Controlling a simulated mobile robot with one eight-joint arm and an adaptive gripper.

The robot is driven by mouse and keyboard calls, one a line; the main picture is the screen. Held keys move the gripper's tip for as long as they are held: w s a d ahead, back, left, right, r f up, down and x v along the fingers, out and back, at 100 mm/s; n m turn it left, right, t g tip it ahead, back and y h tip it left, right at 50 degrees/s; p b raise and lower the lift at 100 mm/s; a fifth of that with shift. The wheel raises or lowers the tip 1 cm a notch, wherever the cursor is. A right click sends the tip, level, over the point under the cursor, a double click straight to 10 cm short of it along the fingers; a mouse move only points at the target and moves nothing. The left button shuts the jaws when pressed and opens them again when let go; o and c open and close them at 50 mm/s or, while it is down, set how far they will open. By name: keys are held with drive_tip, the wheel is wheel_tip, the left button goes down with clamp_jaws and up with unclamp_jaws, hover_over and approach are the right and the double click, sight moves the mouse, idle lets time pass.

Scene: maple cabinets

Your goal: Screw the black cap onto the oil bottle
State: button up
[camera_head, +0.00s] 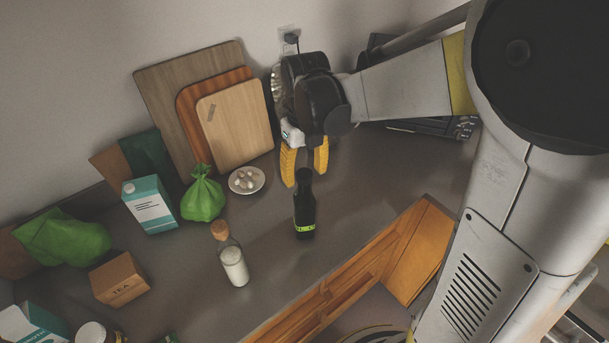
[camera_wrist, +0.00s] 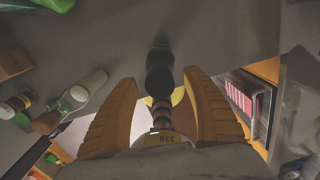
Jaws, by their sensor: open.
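The dark oil bottle (camera_head: 305,210) stands upright on the grey counter, with a yellow-green band near its base. In the wrist view its dark body (camera_wrist: 160,72) shows between the fingers. My gripper (camera_head: 304,177) points down at the bottle's top, its two yellow fingers spread to either side. In the wrist view the open fingers (camera_wrist: 160,80) show a gap on both sides of the bottle. The bottle's top is dark, and I cannot tell a separate black cap from the neck. No loose cap is clearly visible.
A corked glass bottle (camera_head: 234,265) stands to the left in front. A plate of eggs or garlic (camera_head: 262,186), a green bag (camera_head: 203,197), a carton (camera_head: 150,208) and cutting boards (camera_head: 238,125) are behind left. A tea box (camera_head: 120,279) is farther left. The counter's front edge is near the bottle.

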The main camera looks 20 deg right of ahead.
sight(305, 173)
wheel_tip(305, 173, up, 11)
drive_tip(key=s+f+n+t+b, duration=0.3)
drive_tip(key=s+f+n+b, duration=0.3)
drive_tip(key=n, duration=1.1)
drive_tip(key=s+f+n+t+b, duration=0.4)
drive_tip(key=f+n, duration=0.7)
drive_tip(key=n, duration=0.6)
drive_tip(key=s+b, duration=0.2)
drive_tip(key=b, duration=0.2)
drive_tip(key=shift+s+f, duration=0.4)
